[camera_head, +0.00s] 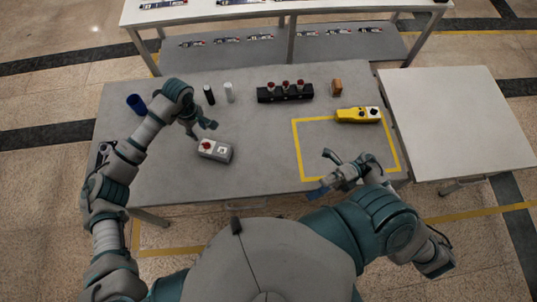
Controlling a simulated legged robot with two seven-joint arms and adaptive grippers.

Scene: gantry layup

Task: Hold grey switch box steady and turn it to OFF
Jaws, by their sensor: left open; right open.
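The grey switch box (222,152) lies on the grey table (260,191), left of the middle, with a red knob (206,146) on its left part and a small white label on its right part. The knob's exact setting is too small to read. My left gripper (202,130) is open and empty, just behind and left of the box, apart from it as far as I can see. My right gripper (325,170) is open and empty near the front left of the yellow outlined square, well right of the box.
A yellow device (357,115) lies at the back of the yellow taped square (296,145). A black block with red knobs (286,93), a wooden block (337,88), white (229,92) and black (209,95) cylinders and a blue cup (136,104) stand behind. A white table (460,115) adjoins right.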

